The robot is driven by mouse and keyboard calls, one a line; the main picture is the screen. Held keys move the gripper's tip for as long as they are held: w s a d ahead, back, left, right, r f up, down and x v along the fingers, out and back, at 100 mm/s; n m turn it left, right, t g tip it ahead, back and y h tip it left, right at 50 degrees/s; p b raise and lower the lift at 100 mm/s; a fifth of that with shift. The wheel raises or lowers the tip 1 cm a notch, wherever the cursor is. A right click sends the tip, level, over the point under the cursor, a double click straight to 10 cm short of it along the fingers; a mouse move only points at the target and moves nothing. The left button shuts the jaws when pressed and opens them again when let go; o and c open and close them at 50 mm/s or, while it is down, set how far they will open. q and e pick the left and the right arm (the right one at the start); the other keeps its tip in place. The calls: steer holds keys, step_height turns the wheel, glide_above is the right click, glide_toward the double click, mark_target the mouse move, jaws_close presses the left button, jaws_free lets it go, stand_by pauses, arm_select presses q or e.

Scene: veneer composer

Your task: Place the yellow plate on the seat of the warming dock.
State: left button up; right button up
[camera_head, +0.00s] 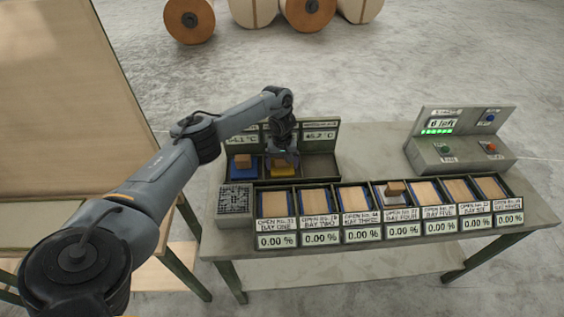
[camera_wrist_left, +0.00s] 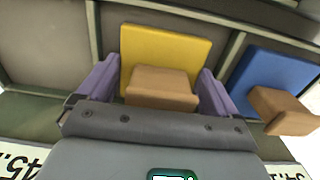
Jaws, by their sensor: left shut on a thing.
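The yellow plate (camera_head: 280,172) is at the middle bay of the rack with temperature displays, which looks like the warming dock (camera_head: 322,165). My left gripper (camera_head: 282,158) reaches down over it. In the left wrist view, the gripper's purple fingers (camera_wrist_left: 158,88) are shut on the brown block handle (camera_wrist_left: 160,82) on top of the yellow plate (camera_wrist_left: 165,50). Whether the plate touches the bay floor cannot be told. A blue plate (camera_head: 235,172) with a brown block lies in the left bay. The right bay is bare. My right gripper is not in view.
In front stands a row of labelled oven bays (camera_head: 358,199), the one marked day four holding a brown block (camera_head: 395,188). A grey control box (camera_head: 459,148) is at the right. A patterned grey block (camera_head: 234,200) is at the left.

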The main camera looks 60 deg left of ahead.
arm_select(q)
steer(key=o, duration=1.1)
